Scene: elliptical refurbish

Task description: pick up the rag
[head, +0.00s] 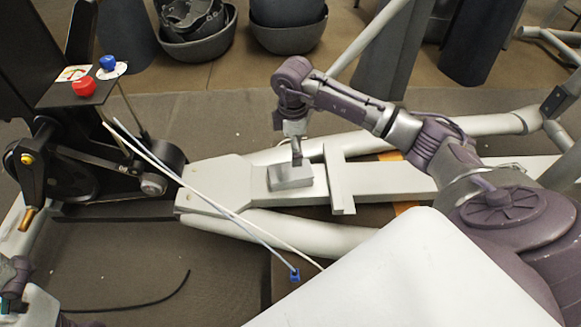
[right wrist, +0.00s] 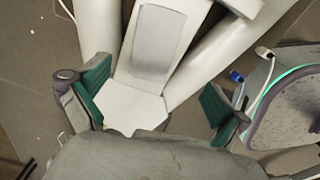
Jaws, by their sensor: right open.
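A grey, flat rectangular piece (head: 290,178) lies on the pale central beam of the elliptical in the head view. It seems to be the grey patch (right wrist: 158,40) ahead of the fingers in the right wrist view; I cannot tell for sure whether it is the rag. My right gripper (head: 297,150) points down over the beam, at or just above this piece. In the right wrist view my right gripper (right wrist: 150,95) is open, its green-padded fingers wide apart with nothing between them. Part of my left gripper (head: 15,278) shows at the lower left edge; its jaws are unclear.
The elliptical's pale beam (head: 385,182) and side tubes run across the floor. A crossbar (head: 340,180) stands right of the gripper. Cables with a blue connector (head: 295,274) cross the beam. A small shelf (head: 85,92) holds red and blue pieces. Grey bowls (head: 200,45) lie behind.

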